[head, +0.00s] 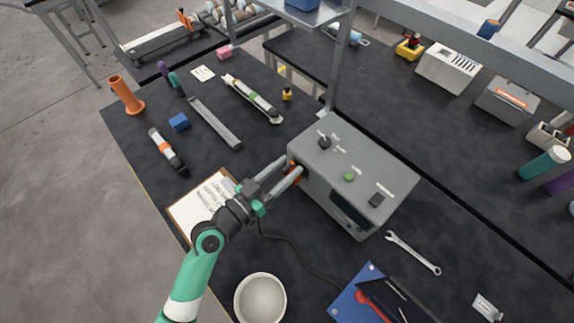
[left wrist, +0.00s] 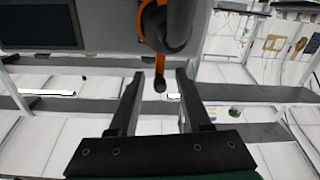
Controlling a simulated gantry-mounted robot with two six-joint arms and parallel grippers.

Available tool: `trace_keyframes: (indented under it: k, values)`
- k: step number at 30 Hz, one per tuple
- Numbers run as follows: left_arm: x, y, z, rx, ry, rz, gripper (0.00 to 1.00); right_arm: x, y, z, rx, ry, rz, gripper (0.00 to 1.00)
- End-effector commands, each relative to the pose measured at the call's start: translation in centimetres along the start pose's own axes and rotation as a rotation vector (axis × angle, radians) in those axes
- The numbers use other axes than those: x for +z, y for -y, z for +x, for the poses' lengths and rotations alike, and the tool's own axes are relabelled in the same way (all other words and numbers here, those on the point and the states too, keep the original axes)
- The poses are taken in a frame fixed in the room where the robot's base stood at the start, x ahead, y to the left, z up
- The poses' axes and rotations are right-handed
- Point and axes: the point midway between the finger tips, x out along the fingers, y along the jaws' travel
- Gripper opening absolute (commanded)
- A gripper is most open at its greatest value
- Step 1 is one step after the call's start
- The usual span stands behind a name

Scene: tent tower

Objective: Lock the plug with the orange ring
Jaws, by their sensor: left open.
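A grey box-shaped unit (head: 358,168) stands on the dark bench, with a black knob, a green button and a dark switch on top. The orange ring (head: 292,172) shows in part at the unit's left side, beside my left fingertips. In the left wrist view the orange ring (left wrist: 149,28) sits around a dark plug (left wrist: 178,28) against the unit's face. My left gripper (head: 285,174) is open, its fingers pointing at the ring.
A clipboard (head: 190,219) lies under my left arm. A thin dark cable (head: 300,250) runs across the bench. A white bowl (head: 260,298), a wrench (head: 414,252) and a blue tool mat (head: 348,304) lie in front. An orange-banded tube (head: 165,149) lies farther left.

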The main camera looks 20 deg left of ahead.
Motion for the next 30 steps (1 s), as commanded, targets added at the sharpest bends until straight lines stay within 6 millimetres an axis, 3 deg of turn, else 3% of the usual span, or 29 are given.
trace_keyframes:
  k: [9, 18, 30]
  values:
    - [0.02, -0.04, 0.62, 0.001, 0.001, 0.0, 0.48, 0.0, 0.0, 0.0, 0.0, 0.0, 0.0, 0.5]
    - [0.03, -0.03, 0.59, 0.0, 0.001, 0.0, 0.0, 0.0, 0.0, 0.0, 0.0, 0.0, 0.0, 0.5]
    - [0.01, 0.08, 0.58, 0.0, 0.001, -0.013, 0.0, 0.01, 0.0, 0.0, 0.0, 0.0, 0.0, 0.5]
